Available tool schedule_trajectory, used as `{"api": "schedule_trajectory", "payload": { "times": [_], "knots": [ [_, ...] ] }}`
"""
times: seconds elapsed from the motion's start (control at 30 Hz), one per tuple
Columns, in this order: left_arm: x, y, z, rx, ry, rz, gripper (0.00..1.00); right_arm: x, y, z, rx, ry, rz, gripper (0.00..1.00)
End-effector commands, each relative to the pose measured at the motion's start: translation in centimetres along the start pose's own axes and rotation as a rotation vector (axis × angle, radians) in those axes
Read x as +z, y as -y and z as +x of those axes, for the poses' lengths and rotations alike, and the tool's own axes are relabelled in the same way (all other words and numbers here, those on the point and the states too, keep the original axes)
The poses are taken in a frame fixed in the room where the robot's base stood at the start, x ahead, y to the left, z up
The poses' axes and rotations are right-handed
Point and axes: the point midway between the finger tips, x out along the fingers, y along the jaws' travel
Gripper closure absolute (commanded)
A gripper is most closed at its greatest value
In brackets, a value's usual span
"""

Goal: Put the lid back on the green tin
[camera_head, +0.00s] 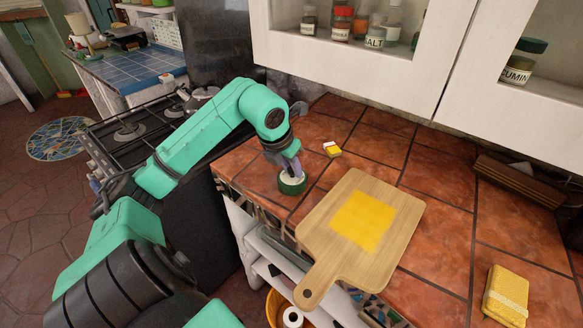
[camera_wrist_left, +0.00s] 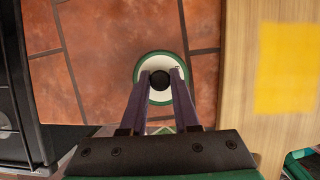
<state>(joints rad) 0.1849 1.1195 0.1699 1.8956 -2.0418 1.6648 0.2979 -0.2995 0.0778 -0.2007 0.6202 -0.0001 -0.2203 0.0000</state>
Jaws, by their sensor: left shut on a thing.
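The green tin (camera_head: 292,187) stands upright on the tiled counter, left of the cutting board. Its green rim (camera_wrist_left: 137,66) shows in the left wrist view around a white lid (camera_wrist_left: 160,62) with a round black knob (camera_wrist_left: 160,81). My left gripper (camera_head: 294,173) reaches down over the tin from above. In the left wrist view its two fingers (camera_wrist_left: 160,76) are shut on the lid's knob. The lid lies within the tin's outline; I cannot tell whether it rests fully on it. My right gripper is not in view.
A wooden cutting board (camera_head: 386,259) with a yellow square (camera_head: 363,221) lies right of the tin. A small yellow-and-white block (camera_head: 332,149) lies behind it. A yellow sponge-like block (camera_head: 506,296) is at far right. White cabinets (camera_head: 350,60) hang above; a black stove (camera_head: 125,135) stands left.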

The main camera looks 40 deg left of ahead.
Motion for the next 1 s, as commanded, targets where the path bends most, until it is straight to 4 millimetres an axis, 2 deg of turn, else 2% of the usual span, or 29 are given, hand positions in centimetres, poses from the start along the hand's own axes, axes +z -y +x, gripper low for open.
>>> {"api": "schedule_trajectory", "payload": {
  "times": [0.97,1.0],
  "knots": [
    [0.00,-0.01,0.00,0.000,0.000,0.000,1.00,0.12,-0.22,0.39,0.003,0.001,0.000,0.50],
    [0.00,-0.01,0.00,0.000,0.000,0.000,0.59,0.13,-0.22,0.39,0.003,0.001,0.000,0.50]
  ]
}}
